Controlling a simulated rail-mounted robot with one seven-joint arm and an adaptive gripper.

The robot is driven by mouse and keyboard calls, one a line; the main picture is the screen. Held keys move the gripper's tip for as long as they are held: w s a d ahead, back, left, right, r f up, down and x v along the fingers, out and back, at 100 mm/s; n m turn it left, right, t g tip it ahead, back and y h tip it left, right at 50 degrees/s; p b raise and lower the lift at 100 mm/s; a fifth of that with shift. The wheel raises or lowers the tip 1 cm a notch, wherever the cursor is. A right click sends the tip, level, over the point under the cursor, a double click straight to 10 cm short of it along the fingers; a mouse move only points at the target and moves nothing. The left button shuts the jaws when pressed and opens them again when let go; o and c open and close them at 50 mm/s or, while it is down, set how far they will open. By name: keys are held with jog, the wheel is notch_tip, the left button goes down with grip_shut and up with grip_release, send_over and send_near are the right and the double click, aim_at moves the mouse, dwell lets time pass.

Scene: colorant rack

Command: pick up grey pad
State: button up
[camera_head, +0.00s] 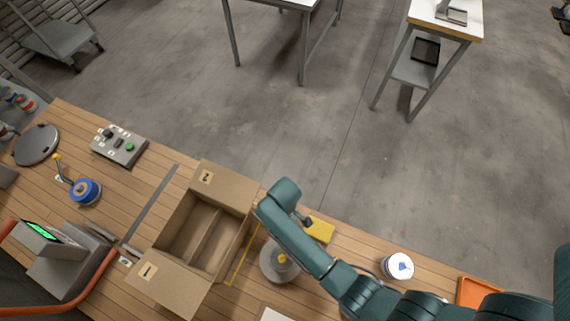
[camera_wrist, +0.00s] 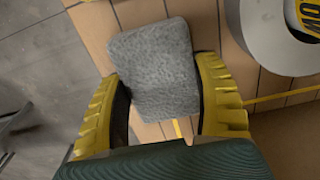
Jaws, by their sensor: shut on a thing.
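The grey pad (camera_wrist: 155,60) is a rough, rounded block in the wrist view. It sits between the two yellow fingers of my gripper (camera_wrist: 162,88), against their dark inner pads. My gripper is shut on it. The near end of the pad lies between the fingers and its far end sticks out beyond them. I cannot tell whether the pad is clear of the wooden table. In the head view I cannot make out the pad; my green arm covers part of that area.
In the head view, an open cardboard box (camera_head: 163,268) is left of my arm, a white-lidded tub (camera_head: 398,266) and orange tray (camera_head: 474,291) right. The table's far edge is close.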

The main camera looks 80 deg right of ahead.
notch_tip(320, 180, up, 10)
jog(key=shift+p, duration=0.6)
